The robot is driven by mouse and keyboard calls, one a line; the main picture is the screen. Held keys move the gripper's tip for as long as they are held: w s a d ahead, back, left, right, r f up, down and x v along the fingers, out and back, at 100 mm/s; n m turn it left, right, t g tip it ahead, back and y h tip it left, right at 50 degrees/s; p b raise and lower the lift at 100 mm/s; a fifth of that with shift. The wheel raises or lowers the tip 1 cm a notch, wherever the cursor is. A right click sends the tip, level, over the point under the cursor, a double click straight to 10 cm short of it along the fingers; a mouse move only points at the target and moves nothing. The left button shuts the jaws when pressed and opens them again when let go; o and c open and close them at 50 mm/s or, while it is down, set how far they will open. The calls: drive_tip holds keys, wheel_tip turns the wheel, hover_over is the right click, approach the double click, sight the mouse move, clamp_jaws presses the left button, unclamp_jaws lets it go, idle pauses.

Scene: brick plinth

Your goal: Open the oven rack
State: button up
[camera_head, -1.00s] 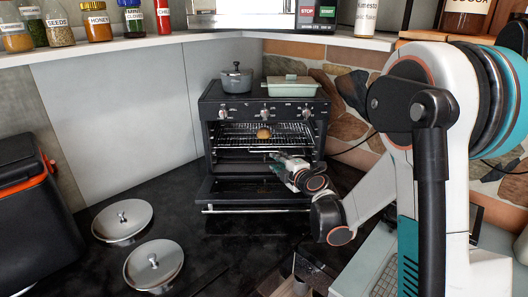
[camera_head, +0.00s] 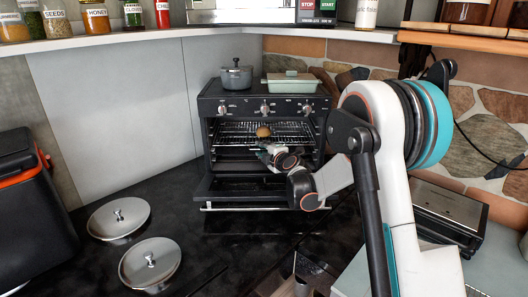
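The black oven (camera_head: 210,165) stands on the dark counter with its door (camera_head: 232,188) folded down. The wire oven rack (camera_head: 235,134) lies inside the cavity, and a small brown bun (camera_head: 263,131) rests on it. My gripper (camera_head: 267,150) is at the oven mouth, above the open door and near the front edge of the rack. The gripper's fingers are small and dark here, so I cannot tell whether they touch the rack or are apart. My wrist hides part of the right side of the door and cavity.
A grey pot (camera_head: 236,76) and a pale green dish (camera_head: 291,86) sit on top of the oven. Two metal lids (camera_head: 119,217) (camera_head: 150,263) lie on the counter at left, beside a black and orange box (camera_head: 35,195). A shelf (camera_head: 150,36) with jars runs above.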

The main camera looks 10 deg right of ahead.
clamp_jaws()
drive_tip(key=s+a, duration=0.1)
drive_tip(key=s, duration=0.8)
drive_tip(key=s+a, duration=0.1)
drive_tip(key=s, duration=0.3)
drive_tip(key=shift+s+a+b, duration=0.3)
drive_tip(key=shift+s+a, duration=0.05)
unclamp_jaws()
drive_tip(key=shift+w, duration=0.2)
drive_tip(key=shift+s+d, duration=0.1)
drive_tip(key=v, duration=1.2)
